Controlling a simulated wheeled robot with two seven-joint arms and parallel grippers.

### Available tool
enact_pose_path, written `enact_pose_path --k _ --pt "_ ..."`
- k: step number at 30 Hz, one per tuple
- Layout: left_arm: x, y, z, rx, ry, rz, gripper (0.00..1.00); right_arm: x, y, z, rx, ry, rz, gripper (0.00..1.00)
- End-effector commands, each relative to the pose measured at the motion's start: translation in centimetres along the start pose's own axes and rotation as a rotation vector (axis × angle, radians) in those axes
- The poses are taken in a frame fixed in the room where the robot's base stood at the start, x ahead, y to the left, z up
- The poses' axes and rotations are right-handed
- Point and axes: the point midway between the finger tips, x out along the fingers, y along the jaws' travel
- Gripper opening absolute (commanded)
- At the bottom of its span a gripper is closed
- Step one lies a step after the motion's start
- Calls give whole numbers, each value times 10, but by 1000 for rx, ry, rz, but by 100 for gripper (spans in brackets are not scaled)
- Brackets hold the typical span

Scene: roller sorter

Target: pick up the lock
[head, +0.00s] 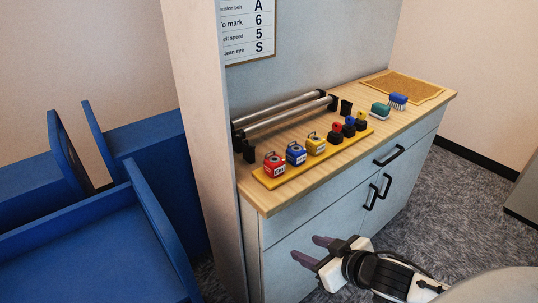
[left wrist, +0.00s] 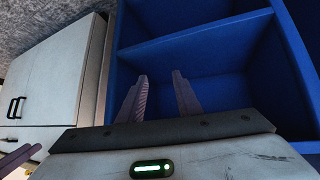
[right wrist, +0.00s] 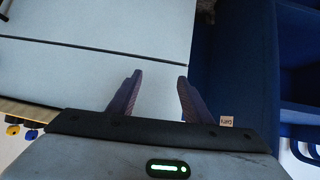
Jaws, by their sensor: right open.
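Three padlocks stand in a row on a yellow board (head: 262,181) on the wooden counter: a red lock (head: 274,164), a blue lock (head: 296,154) and a yellow lock (head: 316,143), each with a metal shackle on top. My right gripper (head: 312,251) is open and empty, low in front of the cabinet and well below the locks. In the right wrist view its fingers (right wrist: 157,98) are apart before the grey cabinet front. My left gripper (left wrist: 162,96) is open and empty, facing a blue bin; it is outside the head view.
Several small dark pieces with coloured tops (head: 349,127) share the board. Behind it lie metal rollers (head: 285,117). Two brushes (head: 397,101) and a cork mat (head: 420,89) are at the right end. Cabinet handles (head: 390,156) stick out. Blue bins (head: 90,250) stand left of a tall panel (head: 195,120).

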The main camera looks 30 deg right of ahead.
Motion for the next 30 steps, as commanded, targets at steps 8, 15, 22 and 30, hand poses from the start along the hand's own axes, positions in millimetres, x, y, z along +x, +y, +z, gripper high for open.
enact_pose_path --k 8,15,22,30 --pt "-15 -8 -8 -6 -9 -16 31 -38 39 -157 11 193 8 45" --pt "-12 -8 -2 -5 -14 -15 31 -39 32 -190 21 254 -66 45" --pt "11 -7 26 0 -25 -9 31 -21 30 -191 18 258 -72 45" --pt "28 -1 36 11 -18 4 31 -6 30 -198 27 259 -68 45"
